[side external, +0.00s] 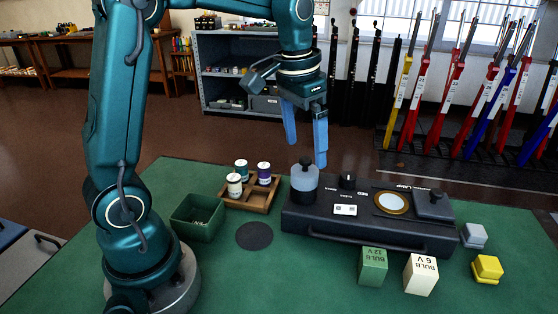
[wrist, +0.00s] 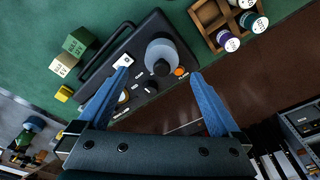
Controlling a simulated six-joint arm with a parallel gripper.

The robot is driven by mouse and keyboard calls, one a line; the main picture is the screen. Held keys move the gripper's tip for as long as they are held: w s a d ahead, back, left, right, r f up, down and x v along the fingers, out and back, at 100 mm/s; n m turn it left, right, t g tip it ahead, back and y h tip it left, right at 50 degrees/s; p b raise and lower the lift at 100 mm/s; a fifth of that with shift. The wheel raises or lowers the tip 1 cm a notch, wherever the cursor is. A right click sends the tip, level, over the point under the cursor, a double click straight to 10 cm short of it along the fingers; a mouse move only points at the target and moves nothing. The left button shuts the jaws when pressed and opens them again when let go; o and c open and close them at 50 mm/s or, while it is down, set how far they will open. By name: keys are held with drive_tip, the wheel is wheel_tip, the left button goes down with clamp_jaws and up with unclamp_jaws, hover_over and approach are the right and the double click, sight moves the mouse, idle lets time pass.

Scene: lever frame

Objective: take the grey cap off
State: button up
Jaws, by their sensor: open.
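The grey cap (side external: 304,186) is a blue-grey cylinder with a dark knob on top. It stands upright at the left end of the black box (side external: 365,222). In the wrist view the grey cap (wrist: 160,50) lies between my fingers, its knob near the middle of the gap. My gripper (side external: 306,156) has two blue fingers pointing down. It is open and empty, with its fingertips at about the height of the knob or just above. No contact with the cap shows. The wrist view shows my gripper (wrist: 162,70) with a wide gap.
The box also carries a small black knob (side external: 347,181), a brass-ringed disc (side external: 392,203) and a dark knobbed block (side external: 434,207). A wooden tray (side external: 262,197) with 3 small jars and a green bin (side external: 197,217) stand left. Green (side external: 372,266) and cream (side external: 421,274) bulb boxes stand in front.

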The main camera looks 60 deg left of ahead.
sight(304, 158)
drive_tip(key=shift+a+f, duration=0.1)
drive_tip(key=shift+f, duration=0.35)
drive_tip(key=shift+w+f, duration=0.15)
drive_tip(key=shift+f, duration=1.1)
drive_tip(key=shift+w+f, duration=0.1)
drive_tip(key=shift+f, duration=1.1)
drive_tip(key=shift+c, duration=0.3)
drive_tip(key=c, duration=1.3)
drive_tip(key=shift+r, duration=0.1)
drive_tip(key=shift+c, duration=0.2)
